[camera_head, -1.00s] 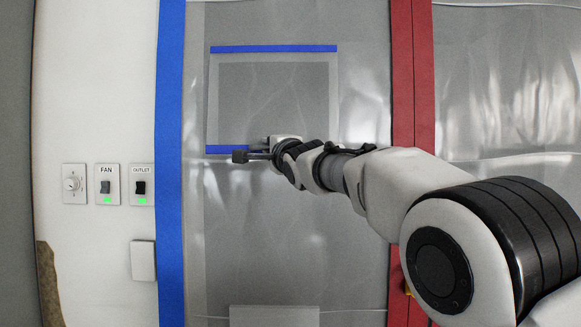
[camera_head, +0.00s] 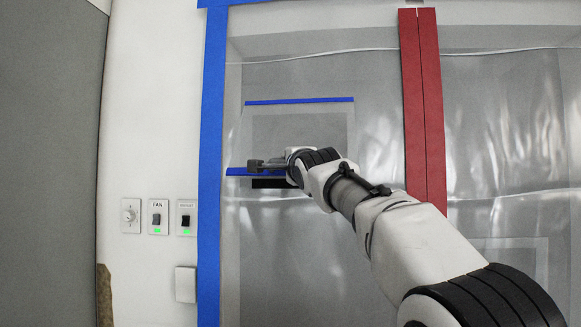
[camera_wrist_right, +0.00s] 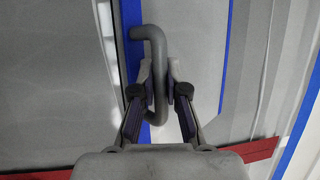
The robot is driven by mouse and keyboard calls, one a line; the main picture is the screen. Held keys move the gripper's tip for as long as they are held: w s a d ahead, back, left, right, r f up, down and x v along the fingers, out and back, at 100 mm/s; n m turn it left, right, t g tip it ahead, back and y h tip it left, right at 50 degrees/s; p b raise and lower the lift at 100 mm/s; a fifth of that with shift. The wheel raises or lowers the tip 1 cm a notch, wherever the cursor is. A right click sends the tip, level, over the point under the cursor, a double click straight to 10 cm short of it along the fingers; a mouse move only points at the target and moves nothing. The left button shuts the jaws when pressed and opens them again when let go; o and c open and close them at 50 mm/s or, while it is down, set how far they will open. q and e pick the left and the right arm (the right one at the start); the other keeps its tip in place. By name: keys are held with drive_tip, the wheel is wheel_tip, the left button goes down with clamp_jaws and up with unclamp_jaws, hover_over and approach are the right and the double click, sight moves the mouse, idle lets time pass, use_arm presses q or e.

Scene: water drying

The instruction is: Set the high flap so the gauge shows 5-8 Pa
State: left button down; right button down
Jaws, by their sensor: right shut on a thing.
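The high flap (camera_head: 300,128) is a translucent sheet on the plastic wall, with a blue tape strip along its top and another along its lower edge. A dark opening (camera_head: 268,184) shows just under the lower strip, so the flap's lower edge stands away from the wall. My right gripper (camera_wrist_right: 160,85) is shut on the flap's grey bent handle (camera_wrist_right: 158,60). In the head view my right gripper (camera_head: 272,165) is at the flap's lower edge and covers part of it. The gauge is not in view. My left gripper is not in view.
A dial (camera_head: 131,215), a FAN switch (camera_head: 158,216) and an OUTLET switch (camera_head: 186,217), both with green lights, are on the white wall at left. Blue tape (camera_head: 211,200) edges the plastic sheet. A red strip (camera_head: 425,110) runs down at right. Another pale panel (camera_head: 510,262) is lower right.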

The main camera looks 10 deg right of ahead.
drive_tip(key=shift+s+r, duration=0.35)
drive_tip(key=shift+r, duration=0.2)
drive_tip(key=shift+s+a+r, duration=0.25)
drive_tip(key=shift+s+r, duration=0.4)
drive_tip(key=shift+s, duration=0.05)
drive_tip(key=c, duration=1.3)
unclamp_jaws()
drive_tip(key=shift+c, duration=0.2)
drive_tip(key=shift+o, duration=0.8)
drive_tip(key=shift+s+a, duration=0.1)
